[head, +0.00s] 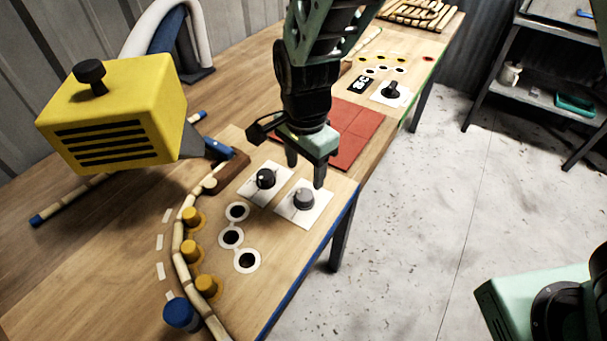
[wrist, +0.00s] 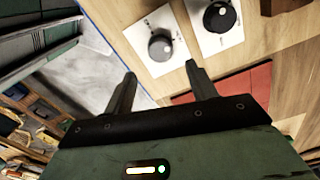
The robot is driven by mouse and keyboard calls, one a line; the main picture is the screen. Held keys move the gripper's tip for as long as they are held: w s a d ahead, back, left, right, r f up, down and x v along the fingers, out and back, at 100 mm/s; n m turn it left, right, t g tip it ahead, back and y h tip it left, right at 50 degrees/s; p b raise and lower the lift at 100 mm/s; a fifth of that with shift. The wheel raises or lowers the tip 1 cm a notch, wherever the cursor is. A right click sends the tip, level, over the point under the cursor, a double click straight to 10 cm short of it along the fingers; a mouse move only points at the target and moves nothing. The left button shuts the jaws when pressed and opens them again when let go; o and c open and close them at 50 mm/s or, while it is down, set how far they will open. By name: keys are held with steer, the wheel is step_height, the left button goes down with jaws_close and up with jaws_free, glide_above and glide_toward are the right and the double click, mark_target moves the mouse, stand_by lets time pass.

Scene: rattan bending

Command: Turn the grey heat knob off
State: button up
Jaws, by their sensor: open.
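The grey heat knob (head: 303,198) sits on a white plate (head: 313,217) near the table's blue front edge. A black knob (head: 265,179) on its own white plate stands to its left. My gripper (head: 305,174) points down just above and behind the grey knob, its two fingers apart with nothing between them. In the wrist view the grey knob (wrist: 160,46) lies beyond the open fingertips (wrist: 160,70), apart from them. The black knob (wrist: 219,17) shows to its right there. The grey knob's pointer is too small to read surely.
A yellow heater box (head: 115,110) with a black top knob stands at the left. A bent rattan pole (head: 180,240) runs along orange pegs (head: 193,256) and a blue clamp (head: 180,314). A red mat (head: 355,130) lies behind my gripper. Open floor lies right.

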mark_target(305, 194)
step_height(305, 194, down, 8)
steer(key=shift+f, duration=0.1)
stand_by(0.4)
steer(key=c, duration=1)
